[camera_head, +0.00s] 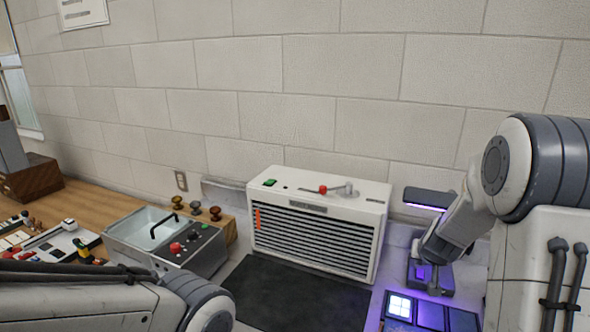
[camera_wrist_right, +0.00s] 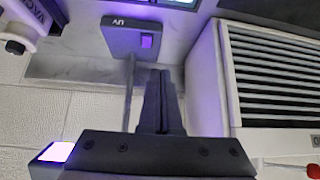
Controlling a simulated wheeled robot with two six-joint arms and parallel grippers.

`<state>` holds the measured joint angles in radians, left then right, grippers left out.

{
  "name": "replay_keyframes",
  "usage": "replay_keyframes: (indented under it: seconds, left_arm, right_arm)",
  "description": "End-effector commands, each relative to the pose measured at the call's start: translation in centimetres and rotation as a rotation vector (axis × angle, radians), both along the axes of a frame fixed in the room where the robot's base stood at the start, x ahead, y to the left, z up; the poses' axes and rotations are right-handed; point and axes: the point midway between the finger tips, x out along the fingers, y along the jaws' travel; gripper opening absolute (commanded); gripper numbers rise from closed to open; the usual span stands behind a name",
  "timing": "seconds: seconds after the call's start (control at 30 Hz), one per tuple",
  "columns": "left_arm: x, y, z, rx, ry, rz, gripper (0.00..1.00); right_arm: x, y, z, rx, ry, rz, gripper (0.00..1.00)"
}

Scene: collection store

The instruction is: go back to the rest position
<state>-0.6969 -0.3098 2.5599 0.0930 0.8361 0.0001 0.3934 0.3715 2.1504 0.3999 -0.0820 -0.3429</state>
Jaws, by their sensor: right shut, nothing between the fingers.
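My right arm comes in from the right in the head view. My right gripper (camera_head: 433,278) points down beside the UV lamp, in front of its base. In the right wrist view the two dark fingers of the gripper (camera_wrist_right: 162,88) lie together, shut with nothing between them. The UV lamp's base (camera_wrist_right: 138,38) with its purple switch is just beyond the fingertips; I cannot tell whether they touch. The lamp's head (camera_head: 430,198) glows purple. My left arm crosses the lower left of the head view, and its gripper is out of the picture.
A white slatted cabinet (camera_head: 325,222) stands left of the lamp, with a dark mat (camera_head: 290,300) before it. A lit purple panel (camera_head: 428,312) lies in front of the lamp. A metal basin unit (camera_head: 200,250) and a cluttered wooden bench (camera_head: 90,205) are at left. A block wall closes the back.

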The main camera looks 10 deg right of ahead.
Motion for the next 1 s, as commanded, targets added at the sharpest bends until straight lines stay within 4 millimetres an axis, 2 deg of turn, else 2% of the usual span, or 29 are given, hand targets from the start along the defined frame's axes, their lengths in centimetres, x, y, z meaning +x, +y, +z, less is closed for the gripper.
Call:
replay_keyframes:
  seconds: [0.13, 0.2, 0.27, 0.3, 0.37, 0.4, 0.47, 0.5, 0.6, 0.73, 0.83, 1.0]
  left_arm:
    - [0.0, 0.0, 0.0, 0.0, 0.0, 0.0, 0.5]
    - [0.0, 0.0, 0.0, 0.0, 0.0, 0.0, 0.5]
    - [0.0, 0.0, 0.0, 0.0, 0.0, 0.0, 0.5]
    - [0.0, 0.0, 0.0, 0.0, 0.0, 0.0, 0.5]
    - [0.0, 0.0, 0.0, 0.0, 0.0, 0.0, 0.5]
    - [0.0, 0.0, 0.0, 0.0, 0.0, 0.0, 0.5]
    - [0.0, 0.0, 0.0, 0.0, 0.0, 0.0, 0.5]
    - [0.0, 0.0, 0.0, 0.0, 0.0, 0.0, 0.5]
    - [0.0, 0.0, 0.0, 0.0, 0.0, 0.0, 0.5]
    - [0.0, 0.0, 0.0, 0.0, 0.0, 0.0, 0.5]
    - [0.0, 0.0, 0.0, 0.0, 0.0, 0.0, 0.5]
    - [0.0, 0.0, 0.0, 0.0, 0.0, 0.0, 0.5]
  right_arm:
    - [-0.5, 9.1, 1.3, 0.059, 0.053, 0.181, 0.0]
    - [-1.9, 14.4, 1.8, 0.094, 0.098, 0.292, 0.0]
    - [-3.8, 18.7, 2.2, 0.117, 0.147, 0.388, 0.0]
    - [-5.4, 21.3, 2.5, 0.128, 0.181, 0.45, 0.0]
    - [-8.2, 25.0, 2.8, 0.141, 0.239, 0.547, 0.0]
    - [-10.4, 27.2, 3.1, 0.144, 0.279, 0.611, 0.0]
    - [-14.0, 30.0, 3.4, 0.142, 0.347, 0.708, 0.0]
    - [-16.6, 31.5, 3.6, 0.135, 0.393, 0.77, 0.0]
    - [-22.7, 33.5, 3.9, 0.101, 0.504, 0.908, 0.0]
    - [-28.3, 33.8, 4.0, 0.044, 0.611, 1.024, 0.0]
    - [-30.5, 33.5, 4.1, 0.013, 0.657, 1.067, 0.0]
    - [-31.5, 33.3, 4.0, -0.002, 0.681, 1.085, 0.0]
